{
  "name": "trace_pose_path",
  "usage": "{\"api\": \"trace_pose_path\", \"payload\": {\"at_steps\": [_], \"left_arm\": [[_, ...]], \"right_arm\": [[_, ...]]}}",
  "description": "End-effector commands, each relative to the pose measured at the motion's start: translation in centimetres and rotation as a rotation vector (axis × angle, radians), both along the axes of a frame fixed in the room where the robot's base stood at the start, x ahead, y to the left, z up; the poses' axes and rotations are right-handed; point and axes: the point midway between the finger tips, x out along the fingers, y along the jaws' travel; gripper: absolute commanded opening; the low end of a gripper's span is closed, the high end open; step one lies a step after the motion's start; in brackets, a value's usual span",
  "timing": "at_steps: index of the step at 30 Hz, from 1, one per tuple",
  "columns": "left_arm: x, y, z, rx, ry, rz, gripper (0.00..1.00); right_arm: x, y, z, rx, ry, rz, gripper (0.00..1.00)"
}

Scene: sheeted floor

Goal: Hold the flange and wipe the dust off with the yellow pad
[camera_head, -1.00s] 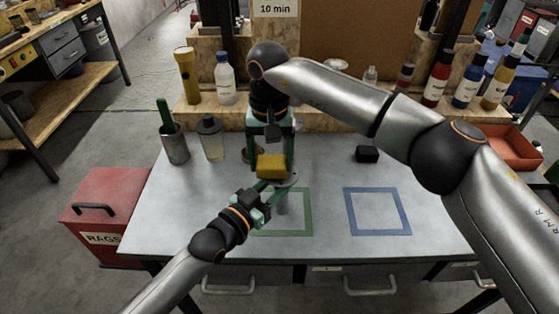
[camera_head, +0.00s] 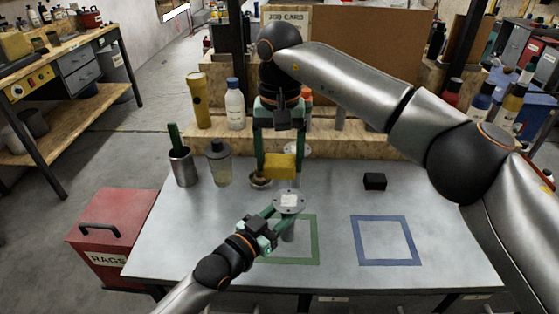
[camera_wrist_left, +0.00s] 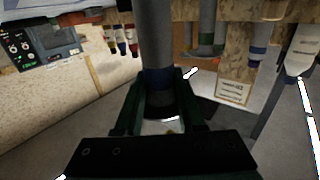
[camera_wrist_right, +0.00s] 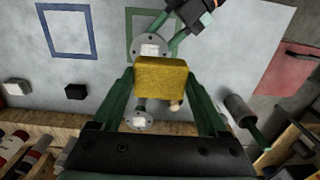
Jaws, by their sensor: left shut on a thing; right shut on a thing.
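The flange (camera_head: 289,203) is a grey round disc with holes on a stem, with a pale patch on top. My left gripper (camera_head: 270,227) is shut on its stem, over the green square; the grey stem (camera_wrist_left: 156,50) stands between the fingers in the left wrist view. My right gripper (camera_head: 279,164) is shut on the yellow pad (camera_head: 280,167). The pad appears above and behind the flange, apart from it. In the right wrist view the pad (camera_wrist_right: 161,78) lies between the fingers, and the flange (camera_wrist_right: 149,47) shows just beyond it, partly covered.
Behind the pad are a second disc-shaped part (camera_head: 298,149) and a small brown round item (camera_head: 259,182). A cup (camera_head: 182,167) and a jar (camera_head: 218,163) stand left. A black block (camera_head: 375,181) lies right. The blue square (camera_head: 387,240) is empty.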

Motion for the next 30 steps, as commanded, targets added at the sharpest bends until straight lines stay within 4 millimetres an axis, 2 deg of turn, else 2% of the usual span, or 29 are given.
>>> {"api": "trace_pose_path", "payload": {"at_steps": [17,30], "left_arm": [[0.0,0.0,0.0,0.001,0.001,0.0,0.0],[0.0,0.0,0.0,0.001,0.001,0.0,0.0]], "right_arm": [[0.0,0.0,-0.2,0.0,-0.001,0.0,0.32],[0.0,0.0,-3.6,0.0,0.001,0.0,0.32]]}}
